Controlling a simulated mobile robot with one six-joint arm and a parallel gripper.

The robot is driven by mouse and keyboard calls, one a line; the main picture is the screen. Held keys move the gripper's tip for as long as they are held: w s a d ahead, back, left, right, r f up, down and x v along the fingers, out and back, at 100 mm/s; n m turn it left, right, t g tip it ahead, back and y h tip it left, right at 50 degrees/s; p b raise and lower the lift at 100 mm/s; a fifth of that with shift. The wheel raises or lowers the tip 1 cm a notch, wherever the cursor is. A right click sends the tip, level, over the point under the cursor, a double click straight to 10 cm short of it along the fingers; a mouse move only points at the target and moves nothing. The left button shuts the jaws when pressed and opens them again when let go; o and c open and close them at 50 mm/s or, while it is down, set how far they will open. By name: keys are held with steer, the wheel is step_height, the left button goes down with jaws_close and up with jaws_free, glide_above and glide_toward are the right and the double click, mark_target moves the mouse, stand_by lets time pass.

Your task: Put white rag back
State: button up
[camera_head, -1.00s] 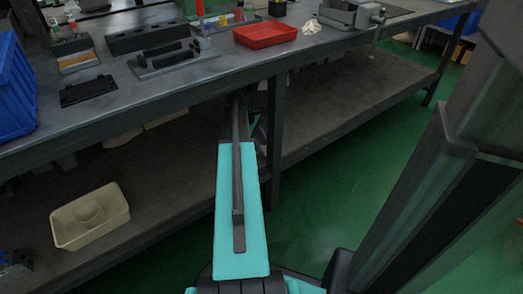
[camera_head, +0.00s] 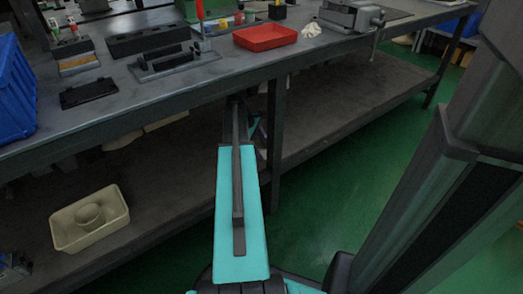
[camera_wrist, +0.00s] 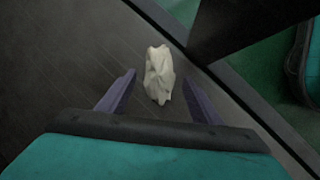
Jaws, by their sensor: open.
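A crumpled white rag (camera_wrist: 159,75) lies on a dark flat surface in the wrist view, near that surface's edge. My gripper (camera_wrist: 159,77) is open, its two purple fingers on either side of the rag, with gaps visible on both sides. I cannot tell the height between the fingertips and the rag. In the head view my arm reaches below the bench top, and it and the bench hide that rag. Another crumpled white cloth (camera_head: 312,29) lies on the bench top, right of the red tray (camera_head: 265,37).
The bench top (camera_head: 200,88) overhangs a lower shelf (camera_head: 330,115). A bench leg (camera_head: 277,140) stands close right of my arm. A cream bin (camera_head: 90,219) is on the shelf at left; a blue bin (camera_head: 15,90) and a vise (camera_head: 350,17) are on the bench. Green floor (camera_head: 330,220) lies to the right.

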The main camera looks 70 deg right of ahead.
steer(key=p+v, duration=0.5)
steer(key=v, duration=0.6)
steer(key=shift+r, duration=0.4)
steer(key=shift+w, duration=0.1)
